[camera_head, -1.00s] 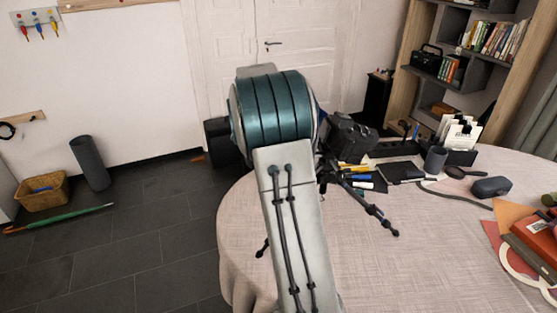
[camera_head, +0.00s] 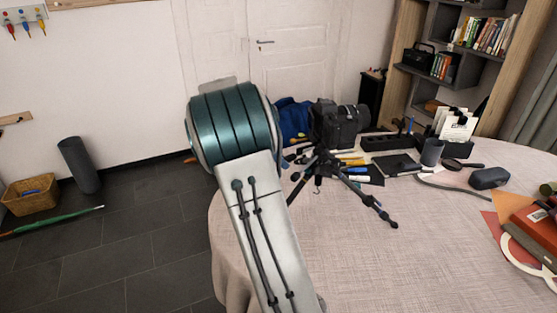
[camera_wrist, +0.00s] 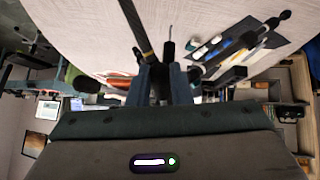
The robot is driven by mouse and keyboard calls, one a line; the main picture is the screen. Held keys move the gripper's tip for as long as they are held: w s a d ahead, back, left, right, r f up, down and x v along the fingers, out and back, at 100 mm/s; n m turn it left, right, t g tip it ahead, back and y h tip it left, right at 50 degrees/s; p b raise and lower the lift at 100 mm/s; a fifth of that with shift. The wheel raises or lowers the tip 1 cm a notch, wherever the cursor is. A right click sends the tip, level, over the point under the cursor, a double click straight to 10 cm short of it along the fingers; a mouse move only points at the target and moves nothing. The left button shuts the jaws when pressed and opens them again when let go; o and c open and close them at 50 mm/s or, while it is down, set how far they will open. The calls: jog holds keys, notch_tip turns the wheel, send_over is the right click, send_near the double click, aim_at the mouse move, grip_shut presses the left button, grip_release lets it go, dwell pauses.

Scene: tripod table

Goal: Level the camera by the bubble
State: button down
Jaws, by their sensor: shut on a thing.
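The black camera (camera_head: 335,124) sits on a small black tripod (camera_head: 322,165) on the round table, lens to the right. It looks roughly upright; the bubble is too small or hidden to read. One tripod leg (camera_head: 368,205) reaches toward the table's front right. My arm stands left of the camera and hides my gripper in the head view. In the wrist view my gripper (camera_wrist: 160,75) is shut on a dark part among the tripod's rods; which part, I cannot tell. A dark tripod leg (camera_wrist: 136,28) passes just above the fingers.
A dark case (camera_head: 489,178) and red book (camera_head: 536,224) lie farther right. The cloth-covered table (camera_head: 400,270) is bare in front.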

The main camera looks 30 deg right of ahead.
dwell(0.3)
jog(key=c, duration=1.3)
grip_release()
jog(key=v, duration=1.4)
jog(key=shift+p, duration=0.3)
